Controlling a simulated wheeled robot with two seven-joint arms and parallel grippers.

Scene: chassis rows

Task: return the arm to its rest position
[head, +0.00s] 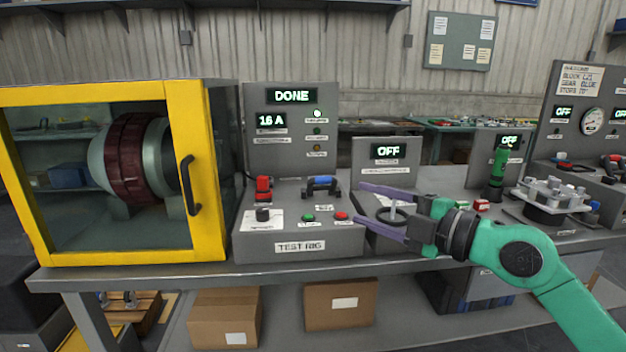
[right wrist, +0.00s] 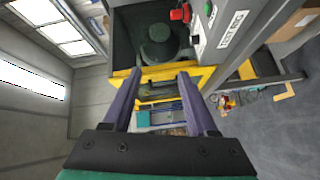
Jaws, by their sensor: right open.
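My right gripper (head: 372,210) is in the head view, at the end of my green arm that comes in from the right. Its two purple fingers are spread apart and point left, with nothing between them. They are in front of the panel reading OFF, just right of the test rig (head: 300,246). The right wrist view shows the same open, empty fingers (right wrist: 158,85), with the yellow-framed cabinet beyond them. My left gripper is not in view.
A yellow-framed glass cabinet (head: 95,256) with a black handle stands at the left of the bench. The test rig's display (head: 292,96) reads DONE and 16 A. A green tool (head: 498,168) and a round fixture (head: 548,205) stand at the right. Cardboard boxes (head: 223,314) lie below.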

